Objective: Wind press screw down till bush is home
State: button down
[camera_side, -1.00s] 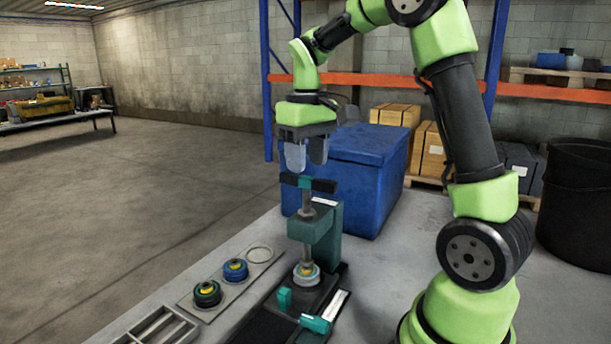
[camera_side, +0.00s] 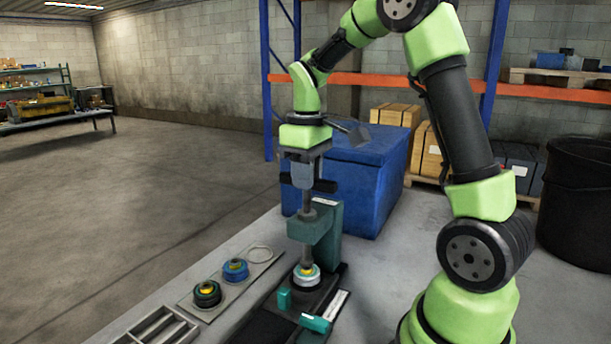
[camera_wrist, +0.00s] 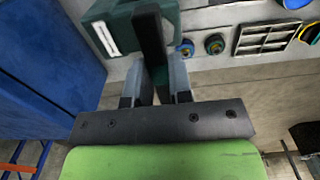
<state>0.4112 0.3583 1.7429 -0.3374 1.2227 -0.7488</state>
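The green bench press (camera_side: 316,225) stands on the bench, its screw (camera_side: 306,203) upright. A dark crossbar handle (camera_side: 325,186) tops the screw. My gripper (camera_side: 303,187) points straight down over this handle. In the wrist view, the handle (camera_wrist: 150,40) runs between the two fingers of my gripper (camera_wrist: 157,75); whether they touch it cannot be told. Under the ram sits a pale, blue-edged round part with a gold centre (camera_side: 306,276), on the press base. The bush is not clearly distinguishable there, and its depth cannot be told.
A plate (camera_side: 216,300) left of the press holds a dark-green-ringed part (camera_side: 207,294), a blue-ringed part (camera_side: 236,270) and an empty ring spot (camera_side: 258,254). A slotted tray (camera_side: 160,328) lies nearer. A blue bin (camera_side: 372,170) stands behind the press.

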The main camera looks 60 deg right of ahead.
jog(key=m, duration=0.5)
jog(key=shift+f+m, duration=0.1)
jog(key=shift+m, duration=0.2)
jog(key=shift+m, duration=0.7)
jog(key=m, duration=0.3)
jog(key=shift+f+m, duration=0.15)
jog(key=shift+m, duration=0.25)
jog(key=m, duration=0.4)
jog(key=shift+f, duration=0.1)
jog(key=shift+m, duration=0.9)
